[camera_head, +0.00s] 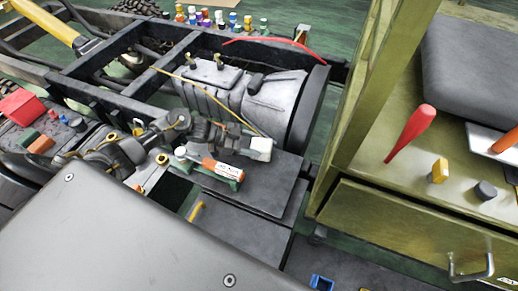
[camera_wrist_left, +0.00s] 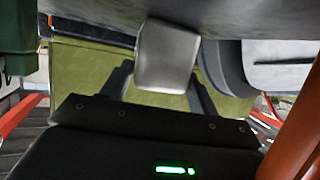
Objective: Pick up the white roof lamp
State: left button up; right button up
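The white roof lamp (camera_head: 261,149) is a small pale block. In the head view it is at the tip of my left gripper (camera_head: 246,147), over the dark flat panel. In the left wrist view the lamp (camera_wrist_left: 167,57) is between the two dark fingers of my left gripper (camera_wrist_left: 162,85). The fingers stand apart, one on each side of it. A narrow gap shows by the left finger; contact on the right side cannot be told. Whether the lamp is lifted cannot be told. My right gripper is not in view.
An orange-and-white labelled item (camera_head: 222,169) lies just below my left gripper. The grey gearbox housing (camera_head: 245,95) is behind it. The dark panel (camera_head: 262,187) has bare room. An olive cabinet (camera_head: 400,222) with a red bat-shaped object (camera_head: 411,132) stands at the right.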

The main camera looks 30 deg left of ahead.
pick_arm(q)
jog(key=c, duration=0.6)
jog(key=shift+o, duration=0.2)
